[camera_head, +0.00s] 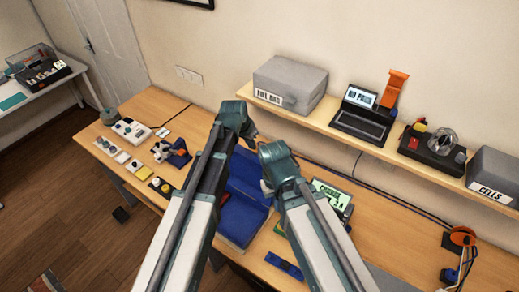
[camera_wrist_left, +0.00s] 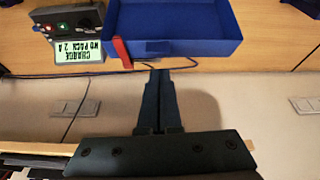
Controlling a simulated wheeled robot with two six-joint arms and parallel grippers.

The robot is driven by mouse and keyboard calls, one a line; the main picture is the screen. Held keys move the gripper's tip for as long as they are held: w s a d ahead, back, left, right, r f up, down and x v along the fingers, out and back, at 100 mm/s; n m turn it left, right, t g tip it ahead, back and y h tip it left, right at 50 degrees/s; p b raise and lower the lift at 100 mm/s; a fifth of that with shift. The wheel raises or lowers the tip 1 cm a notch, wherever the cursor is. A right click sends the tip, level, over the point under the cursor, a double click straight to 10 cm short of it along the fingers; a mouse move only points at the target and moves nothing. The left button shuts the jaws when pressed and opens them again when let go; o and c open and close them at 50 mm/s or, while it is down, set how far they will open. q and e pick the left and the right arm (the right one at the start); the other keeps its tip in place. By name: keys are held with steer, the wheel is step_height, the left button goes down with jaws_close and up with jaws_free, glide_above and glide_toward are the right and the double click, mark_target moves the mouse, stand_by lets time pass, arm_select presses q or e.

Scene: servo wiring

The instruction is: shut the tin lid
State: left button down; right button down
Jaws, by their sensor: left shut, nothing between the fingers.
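The blue tin (camera_head: 240,215) sits on the workbench, partly hidden behind my two arms. An upper blue part (camera_head: 245,168) shows between the arms; I cannot tell lid from body for sure. In the left wrist view a shallow open blue tray shape (camera_wrist_left: 180,22) fills the top, with a red piece (camera_wrist_left: 122,52) at its near left corner. My left gripper (camera_head: 251,139) is above the far side of the tin, its fingers (camera_wrist_left: 160,78) shut, empty and apart from the blue edge. My right gripper (camera_head: 266,180) is over the tin's right side; its fingers are mostly hidden.
A charger with a green screen (camera_head: 331,194) stands right of the tin. A shelf (camera_head: 350,130) on the wall behind holds a grey box (camera_head: 290,82) and a laptop (camera_head: 362,115). Small parts and trays lie on the left bench. A blue piece (camera_head: 285,266) lies at the front.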

arm_select(q)
steer(key=w+d+f+m+b, duration=0.1)
steer(key=w+d+f+b, duration=0.45)
steer(key=f+b, duration=0.45)
steer(key=s+a+r+p, duration=0.2)
steer(key=s, duration=0.1)
steer(key=shift+s+a+r, duration=0.15)
steer(key=shift+a+r, duration=0.05)
steer(key=shift+a, duration=0.1)
steer(key=shift+h, duration=0.3)
steer(key=shift+f, duration=0.1)
